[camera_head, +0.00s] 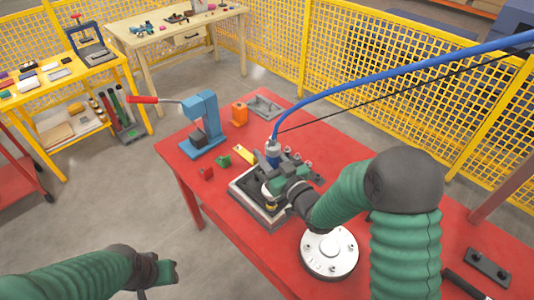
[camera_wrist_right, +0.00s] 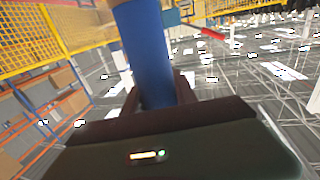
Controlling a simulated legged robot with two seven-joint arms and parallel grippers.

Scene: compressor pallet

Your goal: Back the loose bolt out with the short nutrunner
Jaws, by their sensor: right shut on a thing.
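My right gripper (camera_head: 276,187) is over a dark, grey-rimmed tray (camera_head: 245,209) on the red table. In the right wrist view its dark jaws (camera_wrist_right: 158,100) are shut around a blue cylindrical body (camera_wrist_right: 145,50), which I take for the short nutrunner. In the head view a blue-and-silver tool top (camera_head: 272,151) stands behind the gripper, with the blue hose joined to it. A small brass-coloured part (camera_head: 271,206) shows below the gripper. I cannot pick out the loose bolt or the tool's contact with it. My left gripper (camera_head: 163,272) is away from the table; its jaws are unclear.
A blue press (camera_head: 205,125) with a red handle stands at the table's left. An orange block (camera_head: 239,113) and a grey tray (camera_head: 262,106) lie behind. A white round flange (camera_head: 329,254) lies in front. The blue hose (camera_head: 390,76) crosses overhead; yellow mesh fencing (camera_head: 400,60) stands behind.

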